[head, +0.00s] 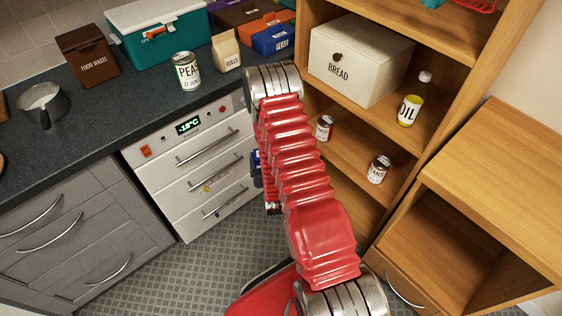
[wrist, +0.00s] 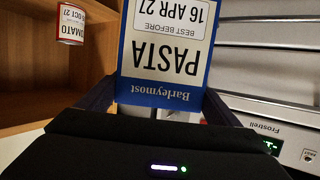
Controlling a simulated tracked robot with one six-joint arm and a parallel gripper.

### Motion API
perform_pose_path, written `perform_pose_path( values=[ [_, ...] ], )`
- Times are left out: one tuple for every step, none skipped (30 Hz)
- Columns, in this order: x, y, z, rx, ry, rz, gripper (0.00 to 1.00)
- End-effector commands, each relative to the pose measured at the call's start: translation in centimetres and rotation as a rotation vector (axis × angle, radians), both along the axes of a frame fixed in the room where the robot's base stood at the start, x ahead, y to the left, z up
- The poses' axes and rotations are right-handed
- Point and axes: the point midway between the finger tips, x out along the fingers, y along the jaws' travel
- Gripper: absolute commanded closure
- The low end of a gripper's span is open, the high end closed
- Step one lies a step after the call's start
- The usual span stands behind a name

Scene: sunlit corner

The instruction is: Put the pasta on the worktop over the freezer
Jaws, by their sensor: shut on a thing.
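My gripper (wrist: 158,108) is shut on the pasta box (wrist: 165,62), a blue and white carton that reads upside down in the wrist view. In the head view my red arm hides most of the gripper and the box; a small blue patch (head: 257,168) shows left of the arm, in front of the freezer. The freezer (head: 196,155) is white, with drawers and a lit display reading -18°C. It also shows at the right of the wrist view (wrist: 270,75). The dark worktop (head: 218,88) runs over the freezer, above the box.
On the worktop stand a peas can (head: 187,71), a rolls bag (head: 226,51), a blue peas box (head: 273,40) and a teal cooler (head: 160,38). Wooden shelves at right hold a bread bin (head: 350,65), an oil bottle (head: 412,103) and cans. Bare worktop lies in front of the peas can.

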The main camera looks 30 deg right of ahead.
Motion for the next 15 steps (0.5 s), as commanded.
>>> perform_pose_path(
  values=[
    [0.5,0.6,1.4,-0.002,-0.006,0.018,0.72],
    [0.7,1.0,2.0,-0.002,-0.007,0.029,0.72],
    [1.0,1.6,2.9,-0.002,-0.008,0.044,0.72],
    [1.1,2.0,3.5,-0.002,-0.006,0.054,0.72],
    [1.3,2.3,4.1,-0.003,-0.007,0.064,0.72],
    [1.6,2.8,5.0,-0.004,-0.008,0.076,0.72],
    [1.7,3.2,5.6,-0.003,-0.007,0.087,0.72],
    [1.9,3.6,6.2,-0.004,-0.008,0.098,0.72],
    [2.1,4.1,7.1,-0.005,-0.009,0.111,0.72],
    [2.2,4.5,7.7,-0.004,-0.008,0.121,0.72],
    [2.3,4.9,8.3,-0.005,-0.008,0.129,0.72],
    [2.4,5.3,9.1,-0.005,-0.008,0.142,0.72],
    [2.6,5.7,9.7,-0.005,-0.008,0.15,0.72],
    [2.7,6.1,10.3,-0.006,-0.008,0.161,0.72],
    [2.8,6.7,11.1,-0.006,-0.008,0.173,0.72]
  ],
)
